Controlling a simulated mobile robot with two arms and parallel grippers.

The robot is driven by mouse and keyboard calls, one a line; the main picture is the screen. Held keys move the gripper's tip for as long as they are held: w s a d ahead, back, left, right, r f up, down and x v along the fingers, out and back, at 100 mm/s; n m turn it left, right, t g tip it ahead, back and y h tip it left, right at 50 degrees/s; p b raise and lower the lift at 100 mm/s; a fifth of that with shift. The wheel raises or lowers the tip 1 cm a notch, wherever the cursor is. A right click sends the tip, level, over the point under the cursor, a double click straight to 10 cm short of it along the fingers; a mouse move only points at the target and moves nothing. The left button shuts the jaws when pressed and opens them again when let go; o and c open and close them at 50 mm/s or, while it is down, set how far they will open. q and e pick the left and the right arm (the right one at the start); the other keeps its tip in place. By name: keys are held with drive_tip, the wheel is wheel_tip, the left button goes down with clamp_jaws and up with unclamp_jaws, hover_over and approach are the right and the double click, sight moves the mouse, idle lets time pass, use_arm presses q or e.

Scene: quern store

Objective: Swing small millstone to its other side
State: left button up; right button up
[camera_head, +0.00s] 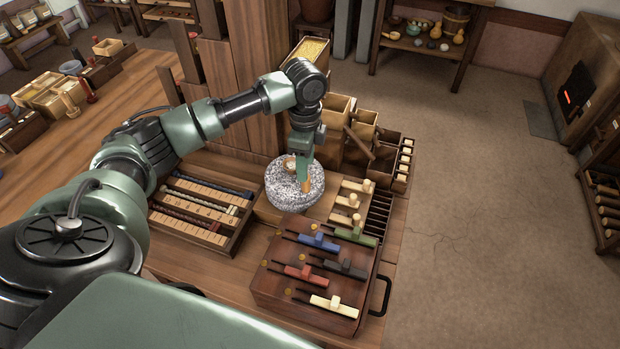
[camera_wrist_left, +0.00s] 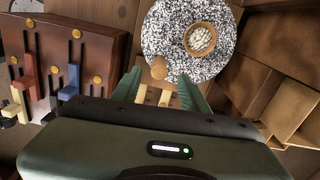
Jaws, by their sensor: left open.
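The small millstone (camera_head: 293,193) is a round, speckled grey-white stone on the wooden table, below my left gripper (camera_head: 303,182). In the left wrist view the millstone (camera_wrist_left: 165,35) has a wooden bowl of pale bits (camera_wrist_left: 201,39) on its top and a round wooden handle knob (camera_wrist_left: 158,68) near its rim. My left gripper is open, and its two fingers (camera_wrist_left: 160,92) point at the knob from either side. I cannot tell whether they touch it. The arm hides part of the stone's top in the head view. My right gripper is not in view.
A brown box with coloured sliders (camera_head: 318,284) stands in front of the millstone. A tray of bead rods (camera_head: 201,213) lies to its left. Wooden pegs (camera_head: 352,201) and open bins (camera_head: 338,112) stand close on its right and behind. The floor (camera_head: 480,200) at right is clear.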

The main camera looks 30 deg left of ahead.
sight(294, 171)
use_arm(q)
wheel_tip(294, 171, down, 4)
drive_tip(key=shift+s+f, duration=0.15)
drive_tip(key=shift+f, duration=0.95)
clamp_jaws()
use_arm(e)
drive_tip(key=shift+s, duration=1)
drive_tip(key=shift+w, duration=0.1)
